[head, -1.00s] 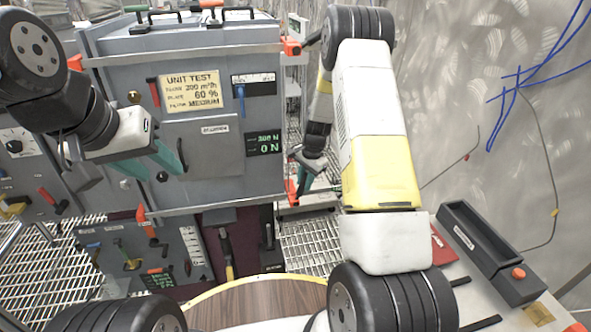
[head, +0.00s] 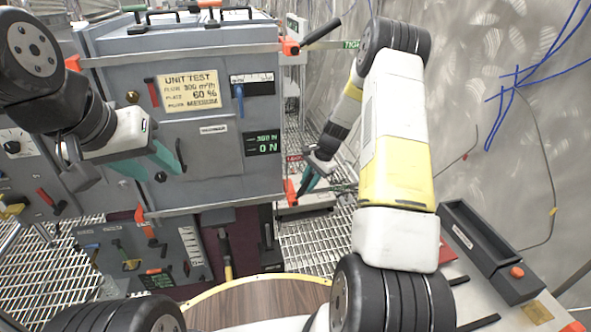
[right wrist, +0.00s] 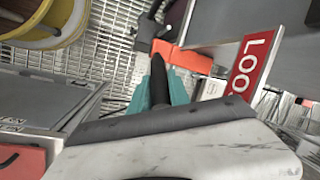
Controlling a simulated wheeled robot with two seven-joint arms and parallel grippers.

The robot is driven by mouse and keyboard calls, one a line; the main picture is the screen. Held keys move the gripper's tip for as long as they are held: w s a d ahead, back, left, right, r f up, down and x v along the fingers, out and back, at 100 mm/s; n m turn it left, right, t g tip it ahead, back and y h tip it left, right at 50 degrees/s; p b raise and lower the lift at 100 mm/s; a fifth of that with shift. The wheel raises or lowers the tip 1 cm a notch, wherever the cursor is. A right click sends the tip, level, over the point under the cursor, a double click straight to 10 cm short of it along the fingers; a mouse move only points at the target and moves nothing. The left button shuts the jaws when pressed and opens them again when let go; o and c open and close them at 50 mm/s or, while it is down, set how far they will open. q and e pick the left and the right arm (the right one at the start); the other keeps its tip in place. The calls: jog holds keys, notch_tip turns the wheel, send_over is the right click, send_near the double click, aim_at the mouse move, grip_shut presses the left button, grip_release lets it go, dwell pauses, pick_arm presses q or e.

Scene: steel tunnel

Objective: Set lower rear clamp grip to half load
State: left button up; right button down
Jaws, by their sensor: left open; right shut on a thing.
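The lower rear clamp (head: 291,192) is the orange piece at the right end of the lower metal band (head: 215,204) on the grey unit (head: 105,110). My right gripper (head: 308,184) is at this clamp, its teal fingers shut on the black clamp lever. The right wrist view shows the black lever (right wrist: 158,80) between the fingers, with the orange clamp body (right wrist: 182,57) just beyond. The green display (head: 263,143) reads 0 N on its lower line; the upper line is hard to read. My left gripper (head: 166,161) is open and empty before the unit's front panel.
The upper rear clamp (head: 290,47) has its black lever sticking out right and up. A red sign (right wrist: 252,58) stands close to the right fingers. A control panel (head: 165,250) stands below the unit. A dark tray (head: 490,250) lies at right.

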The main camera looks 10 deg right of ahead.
jog(key=shift+d+f+m+y, duration=0.15)
jog(key=shift+d+f+y, duration=0.7)
jog(key=shift+y, duration=0.5)
jog(key=shift+d+f+m+y, duration=0.15)
jog(key=shift+d+f+y, duration=0.65)
jog(key=shift+y, duration=0.55)
jog(key=c, duration=1.2)
grip_release()
jog(key=shift+c, duration=0.2)
jog(key=v, duration=0.7)
jog(key=shift+d+r, duration=0.2)
jog(key=shift+d, duration=0.1)
